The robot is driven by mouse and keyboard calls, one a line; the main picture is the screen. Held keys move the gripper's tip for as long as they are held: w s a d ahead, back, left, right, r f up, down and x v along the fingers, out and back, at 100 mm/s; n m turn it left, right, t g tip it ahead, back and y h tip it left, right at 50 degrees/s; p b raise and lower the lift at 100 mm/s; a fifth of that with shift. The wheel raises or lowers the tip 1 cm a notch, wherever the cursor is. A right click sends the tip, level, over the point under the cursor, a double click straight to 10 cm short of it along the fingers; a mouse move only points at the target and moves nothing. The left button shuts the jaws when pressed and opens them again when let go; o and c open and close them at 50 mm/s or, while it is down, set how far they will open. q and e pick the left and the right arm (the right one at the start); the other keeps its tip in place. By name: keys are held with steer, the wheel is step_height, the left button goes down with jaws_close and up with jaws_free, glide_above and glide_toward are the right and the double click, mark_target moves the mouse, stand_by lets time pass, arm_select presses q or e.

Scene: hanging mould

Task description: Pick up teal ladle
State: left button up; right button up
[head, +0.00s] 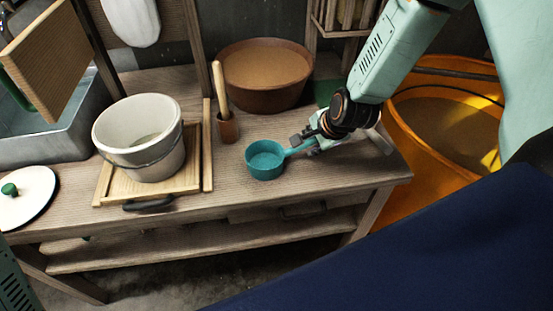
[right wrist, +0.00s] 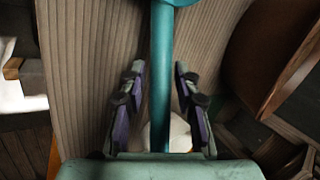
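The teal ladle (head: 265,160) has its round cup on the wooden bench, near the front edge and right of the middle. Its handle points right toward my right gripper (head: 309,142). In the right wrist view the ladle's handle (right wrist: 161,75) runs between the two fingers of my right gripper (right wrist: 157,85). A gap shows on each side of the handle, so the gripper is open around it and not clamped. Only a small part of the cup shows at the top of that view. My left gripper is not in view.
A brown bowl (head: 263,78) stands behind the ladle, and a wooden pestle in a small cup (head: 227,128) stands to its left. A white bucket (head: 137,138) sits on a wooden tray (head: 107,190). An orange tub (head: 400,150) stands right of the bench (head: 225,190).

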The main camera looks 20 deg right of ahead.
steer(key=shift+w+a, duration=0.1)
steer(key=shift+w, duration=0.05)
steer(key=c, duration=0.5)
jaws_close()
